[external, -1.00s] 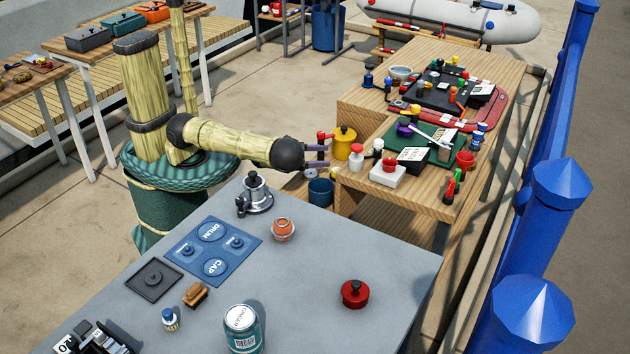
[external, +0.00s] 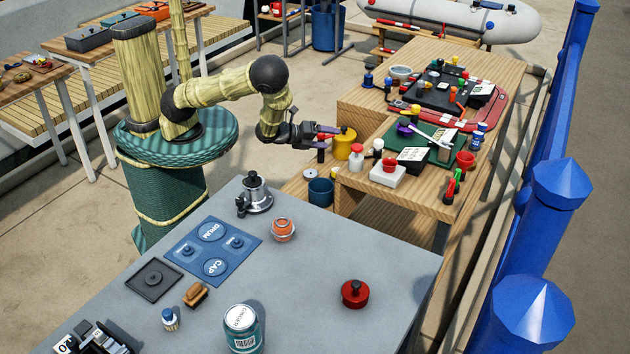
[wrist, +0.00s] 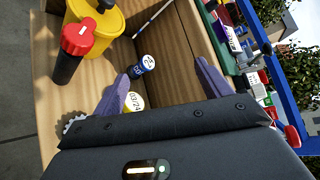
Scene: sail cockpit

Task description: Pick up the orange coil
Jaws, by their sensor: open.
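The small orange coil (external: 283,229) sits on the grey table in the external view, right of the blue DRUM/CAP mat. It is not visible in the wrist view. My gripper (external: 332,136) is beyond the grey table's far edge, by the wooden bench, up and to the right of the coil in the picture and well apart from it. The wrist view shows its purple fingers (wrist: 164,88) spread apart with nothing held between them. A small blue-and-black labelled item (wrist: 143,66) and a yellow labelled item (wrist: 134,102) show beyond the fingers.
A silver pot-like fitting (external: 254,195) stands left of the coil. A red lidded pot (external: 355,293) and a teal can (external: 241,328) are nearer. A yellow container (external: 344,142) and red-capped bottle (wrist: 73,52) stand close to my gripper. The grey table right of the coil is fairly clear.

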